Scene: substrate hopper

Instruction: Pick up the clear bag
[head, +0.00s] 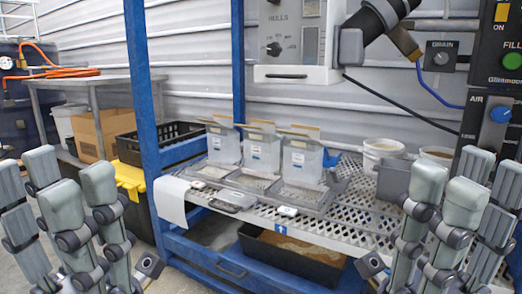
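Three clear bags stand upright in a row on the perforated metal shelf: a left one (223,146), a middle one (262,152) and a right one (301,160). Each has a small label and a tan flap or strip at its top. They stand at the back of grey trays. My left gripper (68,178) is at the lower left, open and empty, fingers pointing up. My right gripper (446,192) is at the lower right, also open and empty. Both are apart from the bags, in the foreground. I cannot tell which bag the task means.
The shelf (345,205) sits in a blue frame (146,110); its left post stands left of the bags. White buckets (382,152) and a grey bin (393,178) are right of them. A control box (293,40) hangs above. A black tray (290,257) is below.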

